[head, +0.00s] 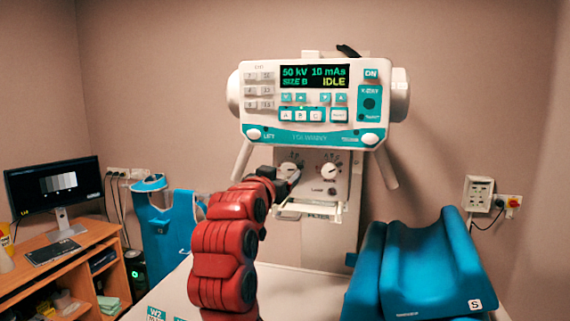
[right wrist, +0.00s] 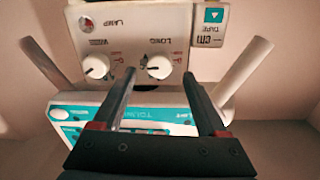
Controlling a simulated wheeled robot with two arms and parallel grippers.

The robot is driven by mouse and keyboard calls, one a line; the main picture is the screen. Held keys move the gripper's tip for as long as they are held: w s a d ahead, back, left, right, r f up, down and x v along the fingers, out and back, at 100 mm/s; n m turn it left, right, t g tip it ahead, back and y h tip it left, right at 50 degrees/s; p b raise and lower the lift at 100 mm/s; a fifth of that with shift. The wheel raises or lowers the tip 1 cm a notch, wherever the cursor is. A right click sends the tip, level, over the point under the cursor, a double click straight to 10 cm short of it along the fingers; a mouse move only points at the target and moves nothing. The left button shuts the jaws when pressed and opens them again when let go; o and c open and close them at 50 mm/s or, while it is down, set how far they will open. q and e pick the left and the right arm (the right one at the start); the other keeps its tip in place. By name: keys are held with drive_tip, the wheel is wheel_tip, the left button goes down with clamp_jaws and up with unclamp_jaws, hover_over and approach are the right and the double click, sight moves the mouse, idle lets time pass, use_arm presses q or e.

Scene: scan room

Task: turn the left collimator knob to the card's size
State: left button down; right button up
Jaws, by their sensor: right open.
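The left collimator knob (head: 290,168) is white and round, on the collimator front below the console. The right knob (head: 329,170) is beside it. The right wrist view is upside down, so the left knob (right wrist: 159,67), labelled LONG, shows right of the other knob (right wrist: 96,66). My right gripper (head: 293,179) is open at the left knob, partly covering its lower area in the head view. In the wrist view its fingertips (right wrist: 158,73) lie on either side of this knob; contact cannot be told. I cannot make out a size card. My left gripper is out of view.
The console (head: 315,105) above reads 50 kV, 10 mAs, SIZE B, IDLE. Two pale handles (head: 384,167) angle down beside the collimator. A clear filter plate (head: 308,208) sits below the knobs. A blue cushion (head: 425,265) stands at the right on the white table.

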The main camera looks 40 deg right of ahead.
sight(287, 169)
drive_tip(key=shift+p+x, duration=0.4)
drive_tip(key=shift+x, duration=1.35)
drive_tip(key=shift+c, duration=0.2)
clamp_jaws()
